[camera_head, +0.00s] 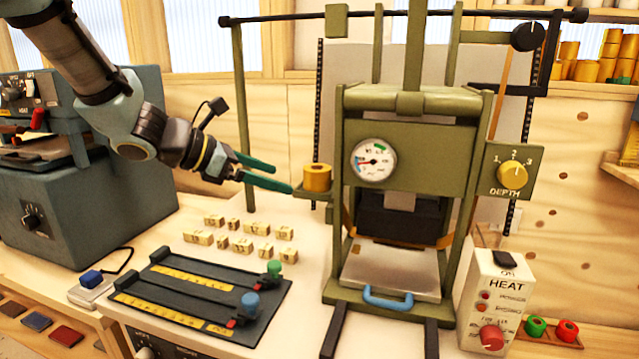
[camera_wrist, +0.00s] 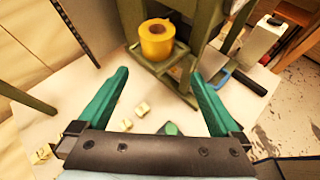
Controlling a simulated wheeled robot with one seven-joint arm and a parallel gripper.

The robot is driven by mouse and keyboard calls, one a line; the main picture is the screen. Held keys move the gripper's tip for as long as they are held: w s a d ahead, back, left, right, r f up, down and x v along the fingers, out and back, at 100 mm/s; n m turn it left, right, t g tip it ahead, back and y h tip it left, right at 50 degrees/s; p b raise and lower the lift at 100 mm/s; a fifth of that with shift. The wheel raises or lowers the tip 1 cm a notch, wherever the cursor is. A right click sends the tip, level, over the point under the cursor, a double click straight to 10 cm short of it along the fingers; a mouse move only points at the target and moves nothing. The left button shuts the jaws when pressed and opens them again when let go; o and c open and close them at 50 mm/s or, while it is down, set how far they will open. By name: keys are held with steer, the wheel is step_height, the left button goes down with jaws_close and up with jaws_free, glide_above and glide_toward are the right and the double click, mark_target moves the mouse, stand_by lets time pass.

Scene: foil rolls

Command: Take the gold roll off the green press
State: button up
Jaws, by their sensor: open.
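The gold roll (camera_head: 317,178) stands upright on a small ledge at the left side of the green press (camera_head: 410,155). In the wrist view the gold roll (camera_wrist: 157,40) sits beyond my fingertips, between their lines. My gripper (camera_head: 272,172) has two green fingers and is just left of the roll, pointing at it. In the wrist view my gripper (camera_wrist: 163,75) is open with nothing between its fingers. In the head view one fingertip comes close to the ledge; I cannot tell whether it touches.
Small lettered blocks (camera_head: 240,243) lie on the white table below my gripper. A black slide fixture (camera_head: 200,295) with green and blue knobs is in front. A grey machine (camera_head: 80,170) stands at left. The HEAT box (camera_head: 492,300) stands right of the press. A press post (camera_head: 241,110) rises behind my gripper.

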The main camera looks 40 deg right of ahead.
mark_target(307, 169)
steer(key=d+r, duration=0.1)
steer(key=d+n+h, duration=0.1)
steer(key=shift+s+d+r, duration=0.1)
steer(key=shift+d+r, duration=0.25)
steer(key=shift+d, duration=0.05)
steer(key=x, duration=0.4)
steer(key=shift+d, duration=0.4)
steer(key=shift+p+x, duration=0.95)
steer(key=shift+x, duration=1.9)
steer(key=shift+a+f, duration=0.1)
steer(key=shift+f, duration=0.05)
steer(key=shift+c, duration=0.4)
steer(key=c, duration=1.3)
steer(key=shift+c, duration=0.5)
